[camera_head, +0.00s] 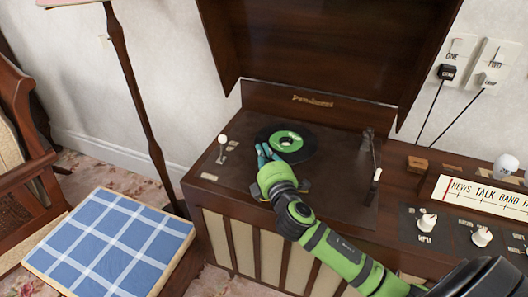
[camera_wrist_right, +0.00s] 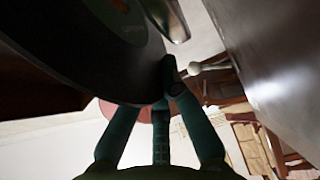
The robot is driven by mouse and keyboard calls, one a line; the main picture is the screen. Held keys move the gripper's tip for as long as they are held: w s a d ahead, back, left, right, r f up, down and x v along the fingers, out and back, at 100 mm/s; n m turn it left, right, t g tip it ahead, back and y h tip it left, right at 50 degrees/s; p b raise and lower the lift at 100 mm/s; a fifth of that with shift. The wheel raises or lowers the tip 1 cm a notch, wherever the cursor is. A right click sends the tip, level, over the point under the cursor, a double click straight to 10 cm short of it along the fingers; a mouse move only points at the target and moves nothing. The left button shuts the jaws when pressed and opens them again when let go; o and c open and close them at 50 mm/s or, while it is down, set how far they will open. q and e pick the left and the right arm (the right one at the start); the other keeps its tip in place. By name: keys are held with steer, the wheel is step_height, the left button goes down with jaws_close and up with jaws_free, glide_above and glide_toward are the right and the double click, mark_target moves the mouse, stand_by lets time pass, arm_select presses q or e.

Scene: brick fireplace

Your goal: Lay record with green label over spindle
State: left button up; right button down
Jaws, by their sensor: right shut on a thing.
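The black record with the green label (camera_head: 303,151) is over the dark deck of the wooden record player (camera_head: 335,198) in the head view. My right gripper (camera_head: 264,154) is shut on its near left edge. In the right wrist view the record (camera_wrist_right: 75,50) fills the upper left as a dark disc, with part of its green label at the top. The right fingers (camera_wrist_right: 168,82) meet at its rim. The label's centre looks pale in the head view; I cannot make out the spindle or whether the record touches the deck. My left gripper is not in view.
The player's lid (camera_head: 330,50) stands open behind. A tonearm (camera_head: 371,157) is right of the record, and a white-tipped lever (camera_head: 222,140) is left. Knobs and a radio dial (camera_head: 485,196) lie farther right. A blue checked cushion (camera_head: 110,243) and wooden chair are at left.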

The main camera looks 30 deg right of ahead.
steer(key=shift+f+b, duration=0.6)
steer(key=shift+f, duration=0.2)
stand_by(0.5)
steer(key=shift+p, duration=0.4)
stand_by(1.4)
steer(key=shift+f, duration=0.1)
steer(key=c, duration=1.3)
jaws_free()
steer(key=shift+c, duration=0.2)
steer(key=shift+f, duration=0.1)
steer(key=v, duration=1)
steer(key=shift+s, duration=0.4)
steer(key=shift+s+a, duration=0.15)
steer(key=shift+s, duration=0.45)
